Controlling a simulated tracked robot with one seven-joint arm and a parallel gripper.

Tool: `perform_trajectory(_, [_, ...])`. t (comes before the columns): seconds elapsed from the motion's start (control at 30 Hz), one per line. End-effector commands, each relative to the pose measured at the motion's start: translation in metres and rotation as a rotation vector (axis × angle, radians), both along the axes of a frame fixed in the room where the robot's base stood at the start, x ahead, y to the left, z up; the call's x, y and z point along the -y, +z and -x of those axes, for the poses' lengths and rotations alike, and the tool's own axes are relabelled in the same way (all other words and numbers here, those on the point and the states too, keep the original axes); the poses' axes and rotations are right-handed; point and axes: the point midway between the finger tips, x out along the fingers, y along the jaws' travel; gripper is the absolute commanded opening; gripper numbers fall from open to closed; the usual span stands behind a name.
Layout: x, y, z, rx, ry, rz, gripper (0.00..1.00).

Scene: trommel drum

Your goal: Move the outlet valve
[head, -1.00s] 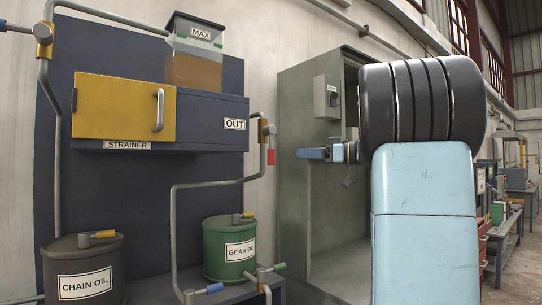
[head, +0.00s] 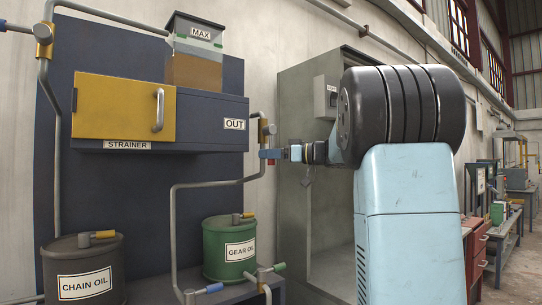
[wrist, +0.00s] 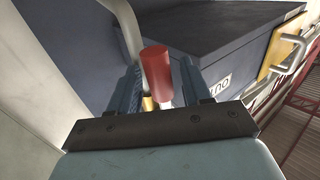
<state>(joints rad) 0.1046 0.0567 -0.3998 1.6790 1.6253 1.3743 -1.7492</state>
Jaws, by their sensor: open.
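The outlet valve is a brass fitting (head: 267,129) on the grey pipe just right of the OUT label, with a red handle hanging down from it. In the wrist view the red handle (wrist: 157,72) stands between my two blue fingers, with a gap visible on its right side. My gripper (head: 270,154) is open at the handle and hides most of it in the head view. I cannot tell whether either finger touches the handle.
The blue unit with the yellow STRAINER door (head: 122,107) is left of the valve. A grey open cabinet (head: 300,90) stands close behind my arm. Below are a green GEAR OIL drum (head: 229,262) and a dark CHAIN OIL drum (head: 60,262). A bent pipe (head: 174,225) runs beneath the valve.

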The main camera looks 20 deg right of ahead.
Motion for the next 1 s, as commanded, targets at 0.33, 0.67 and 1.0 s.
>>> perform_trajectory(0.33, [0.0001, 0.0001, 0.0002, 0.0, 0.0, 0.0, 0.28])
perform_trajectory(0.67, [0.0002, 0.0001, 0.0003, 0.0, 0.0, 0.0, 0.0])
perform_trajectory(1.0, [-0.0006, 0.0002, 0.0001, 0.0, 0.001, 0.001, 0.0])
